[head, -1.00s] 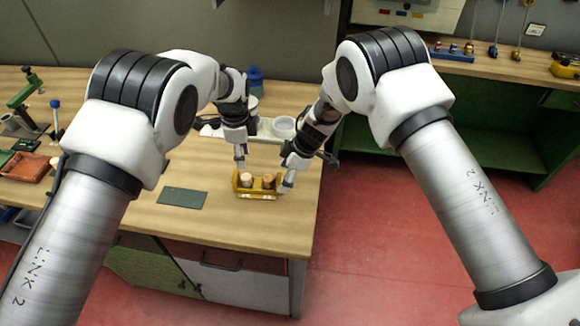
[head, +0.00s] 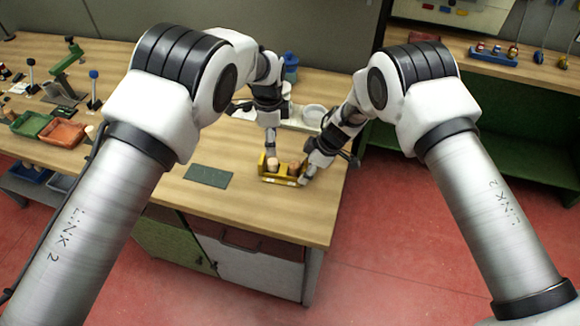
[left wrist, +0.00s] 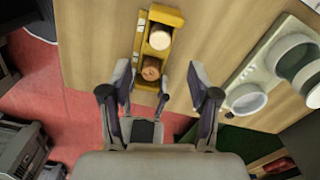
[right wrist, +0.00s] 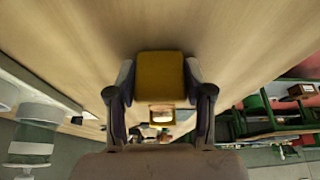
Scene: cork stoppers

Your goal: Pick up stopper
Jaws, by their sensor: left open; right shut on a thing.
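A yellow holder (head: 268,178) stands on the workbench near its right front corner, with a pale stopper (head: 272,163) and a browner stopper (head: 294,168) in it. The left wrist view shows the holder (left wrist: 140,37), the pale stopper (left wrist: 160,39) and the brown stopper (left wrist: 151,68) from above. My left gripper (head: 271,151) is open and empty, close above the holder; its fingers (left wrist: 163,88) are spread beside the brown stopper's end. My right gripper (head: 303,181) is shut on the holder's right end; the yellow end wall (right wrist: 160,75) fills its jaws.
A dark green mat (head: 208,176) lies left of the holder. A pale tray with white bowls (head: 314,113) and a blue jar (head: 290,68) stand behind. Red and green bins (head: 62,133) are at far left. The bench's right edge is close to the holder.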

